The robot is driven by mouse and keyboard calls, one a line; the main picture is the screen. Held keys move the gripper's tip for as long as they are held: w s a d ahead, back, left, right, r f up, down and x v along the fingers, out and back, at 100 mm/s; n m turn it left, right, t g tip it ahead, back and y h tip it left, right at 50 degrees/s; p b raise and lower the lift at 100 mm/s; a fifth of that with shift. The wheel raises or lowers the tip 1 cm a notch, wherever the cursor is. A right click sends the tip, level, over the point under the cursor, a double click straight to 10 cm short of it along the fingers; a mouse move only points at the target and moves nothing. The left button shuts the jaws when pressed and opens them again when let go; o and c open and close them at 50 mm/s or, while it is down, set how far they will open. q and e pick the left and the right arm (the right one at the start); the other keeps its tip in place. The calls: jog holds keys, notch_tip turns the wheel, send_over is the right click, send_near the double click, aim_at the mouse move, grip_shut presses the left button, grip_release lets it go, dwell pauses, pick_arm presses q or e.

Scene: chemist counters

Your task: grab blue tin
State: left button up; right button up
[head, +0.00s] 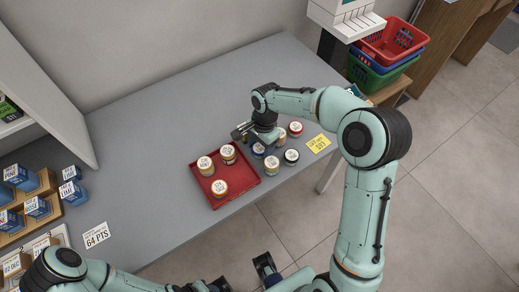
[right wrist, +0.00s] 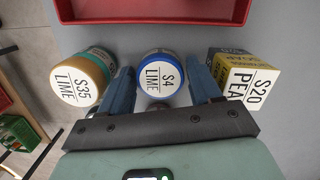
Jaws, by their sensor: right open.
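The blue tin (right wrist: 158,74), with a white lid label reading S4 LIME, stands between the two blue fingers of my right gripper (right wrist: 162,82) in the right wrist view. The gripper is open, one finger on each side of the tin. I cannot tell whether either finger touches it. In the head view my right gripper (head: 243,132) is over the counter just behind the red tray's right corner, and a blue-rimmed tin (head: 258,150) shows beside it.
A green and orange tin (right wrist: 83,78) labelled S35 LIME and a yellow and blue box (right wrist: 243,73) flank the fingers closely. The red tray (head: 213,203) holds several tins. The back counter is clear.

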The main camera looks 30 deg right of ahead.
jog(key=c, duration=0.8)
